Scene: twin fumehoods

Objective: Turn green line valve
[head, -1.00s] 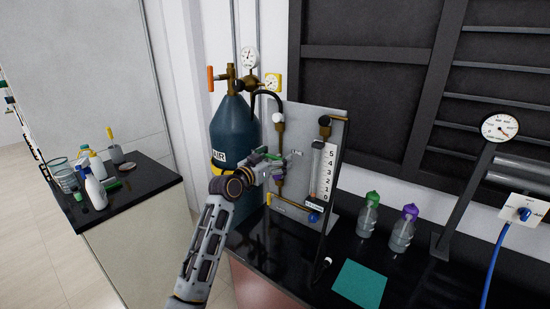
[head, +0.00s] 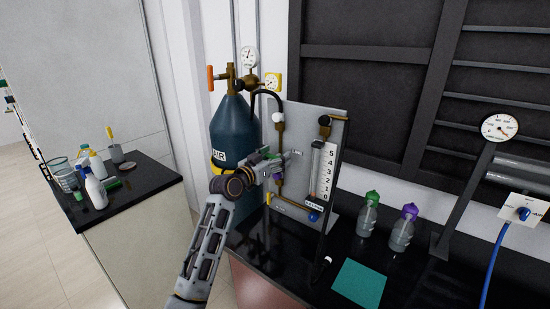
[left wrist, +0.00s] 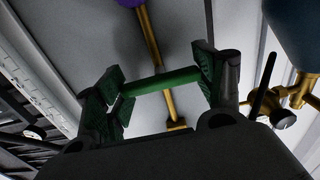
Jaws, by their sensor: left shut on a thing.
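The green line valve handle (left wrist: 160,82) is a green bar on a brass pipe. In the left wrist view it spans between the two fingers of my left gripper (left wrist: 162,85), with a finger pad at each end. In the head view my left gripper (head: 281,160) is at the left part of the grey panel (head: 300,125), by the brass pipe, and largely hides the handle. A purple part (head: 277,177) shows just below the gripper, and a purple knob shows at the top of the left wrist view (left wrist: 130,2). My right gripper is not in view.
A blue-grey AIR cylinder (head: 233,125) stands just left of the panel. A flow scale (head: 326,170) and a lower brass pipe with a blue knob (head: 314,217) are close right. Green-capped (head: 369,215) and purple-capped (head: 403,228) bottles stand on the black bench.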

